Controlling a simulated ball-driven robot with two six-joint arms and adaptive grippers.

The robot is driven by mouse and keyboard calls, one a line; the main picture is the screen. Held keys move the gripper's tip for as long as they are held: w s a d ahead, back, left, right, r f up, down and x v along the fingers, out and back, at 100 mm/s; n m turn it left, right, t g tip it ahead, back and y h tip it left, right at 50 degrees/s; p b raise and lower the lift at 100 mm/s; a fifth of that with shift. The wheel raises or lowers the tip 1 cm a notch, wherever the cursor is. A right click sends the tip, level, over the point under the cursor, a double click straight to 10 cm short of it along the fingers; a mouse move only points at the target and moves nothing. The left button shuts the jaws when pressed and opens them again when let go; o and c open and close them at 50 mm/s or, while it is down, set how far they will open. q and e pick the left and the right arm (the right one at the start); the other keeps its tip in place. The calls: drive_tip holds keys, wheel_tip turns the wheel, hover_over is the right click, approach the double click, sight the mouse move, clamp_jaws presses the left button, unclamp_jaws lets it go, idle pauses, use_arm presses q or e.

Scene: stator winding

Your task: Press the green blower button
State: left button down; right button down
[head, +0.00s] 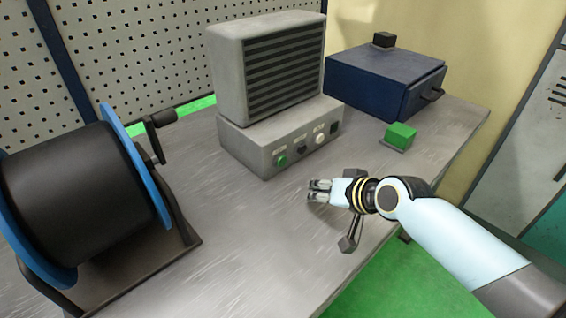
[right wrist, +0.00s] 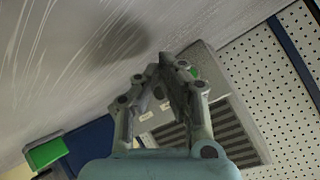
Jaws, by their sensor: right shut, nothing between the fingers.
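The green blower button (head: 282,160) is a small round button at the left end of the front panel of the grey blower (head: 268,58). It also shows in the right wrist view (right wrist: 194,72), just past the fingertips. My right gripper (head: 313,190) is shut and empty, over the bench in front of the blower panel, to the right of the button and nearer the bench's front edge. In the right wrist view my right gripper (right wrist: 166,62) points toward the panel, apart from the button as the head view shows. My left gripper is not in view.
A black spool with blue flanges (head: 75,205) stands at the left on the metal bench (head: 225,240). A dark blue box (head: 375,82) stands at the back right. A green block (head: 401,134) sits on a small base (right wrist: 48,152) to the right. A pegboard (head: 140,50) is behind.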

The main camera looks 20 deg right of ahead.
sight(282, 161)
drive_tip(key=w, duration=0.2)
drive_tip(key=w+a+b, duration=0.1)
drive_tip(key=w, duration=0.1)
drive_tip(key=w+a+b, duration=0.1)
drive_tip(key=w, duration=0.1)
drive_tip(key=shift+w+a, duration=0.15)
drive_tip(key=shift+w, duration=0.05)
drive_tip(key=shift+w+a, duration=0.15)
drive_tip(key=shift+w, duration=0.3)
idle(0.9)
drive_tip(key=shift+w+a, duration=0.15)
drive_tip(key=shift+w, duration=0.25)
drive_tip(key=shift+w+a, duration=0.1)
drive_tip(key=shift+w, duration=0.25)
idle(0.8)
drive_tip(key=shift+s, duration=0.15)
drive_tip(key=shift+s+d+r, duration=0.1)
drive_tip(key=shift+s+d, duration=0.1)
drive_tip(key=shift+s, duration=0.15)
drive_tip(key=shift+s+d+p, duration=0.1)
drive_tip(key=shift+s+p, duration=0.2)
